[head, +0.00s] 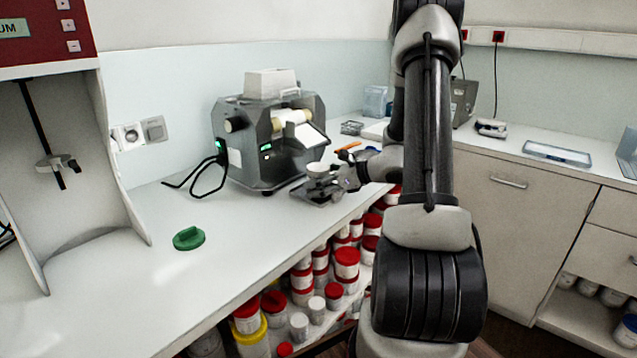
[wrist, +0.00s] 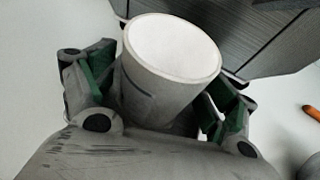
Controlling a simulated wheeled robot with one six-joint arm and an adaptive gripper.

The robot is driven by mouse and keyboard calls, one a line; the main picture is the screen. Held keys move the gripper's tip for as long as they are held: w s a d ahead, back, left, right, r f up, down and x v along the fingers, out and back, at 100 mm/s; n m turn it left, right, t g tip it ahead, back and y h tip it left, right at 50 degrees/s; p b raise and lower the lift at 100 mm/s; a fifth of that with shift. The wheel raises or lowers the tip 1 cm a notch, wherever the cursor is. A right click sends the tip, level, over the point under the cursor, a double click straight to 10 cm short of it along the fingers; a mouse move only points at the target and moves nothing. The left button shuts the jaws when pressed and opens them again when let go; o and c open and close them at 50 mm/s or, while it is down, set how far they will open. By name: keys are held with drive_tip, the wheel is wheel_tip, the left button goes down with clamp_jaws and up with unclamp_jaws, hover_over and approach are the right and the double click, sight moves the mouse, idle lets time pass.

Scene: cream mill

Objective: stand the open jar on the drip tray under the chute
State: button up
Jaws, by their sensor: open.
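The open jar (head: 316,168) is small and white. In the wrist view the jar (wrist: 168,75) shows its round open mouth, upright or nearly so. My gripper (head: 322,178) is open around it; in the wrist view my gripper (wrist: 160,95) has one green-padded finger on each side, with a gap at the left. The drip tray (head: 318,197) lies below the jar, in front of the grey mill (head: 270,140). The chute (head: 305,137) slopes out of the mill above the jar. The gripper hides the jar's base, so its contact with the tray is unclear.
A green lid (head: 189,238) lies on the bench at the left front, with clear bench around it. A black cable (head: 195,172) loops left of the mill. An orange pen (head: 348,146) lies behind the gripper. Red-lidded jars (head: 346,262) fill the shelf below.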

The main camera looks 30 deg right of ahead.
drive_tip(key=shift+r, duration=0.1)
drive_tip(key=v, duration=1.1)
drive_tip(key=shift+s+r, duration=0.15)
drive_tip(key=shift+s, duration=0.05)
drive_tip(key=s+a+r+n+g, duration=0.3)
drive_tip(key=s+a+n, duration=0.2)
drive_tip(key=a+n, duration=0.15)
drive_tip(key=s+a+r+n+g, duration=0.4)
drive_tip(key=s+a+n, duration=0.1)
drive_tip(key=a+n, duration=0.15)
drive_tip(key=s+r+n+h, duration=0.3)
drive_tip(key=s+n+h, duration=0.1)
drive_tip(key=s+n, duration=0.2)
drive_tip(key=s+r+n+h, duration=0.3)
drive_tip(key=s+n, duration=0.3)
drive_tip(key=n, duration=0.3)
drive_tip(key=shift+s+a+r+n+t+h, duration=0.2)
drive_tip(key=shift+a+n+t+h, duration=0.1)
drive_tip(key=shift+h, duration=0.3)
drive_tip(key=shift+d, duration=0.1)
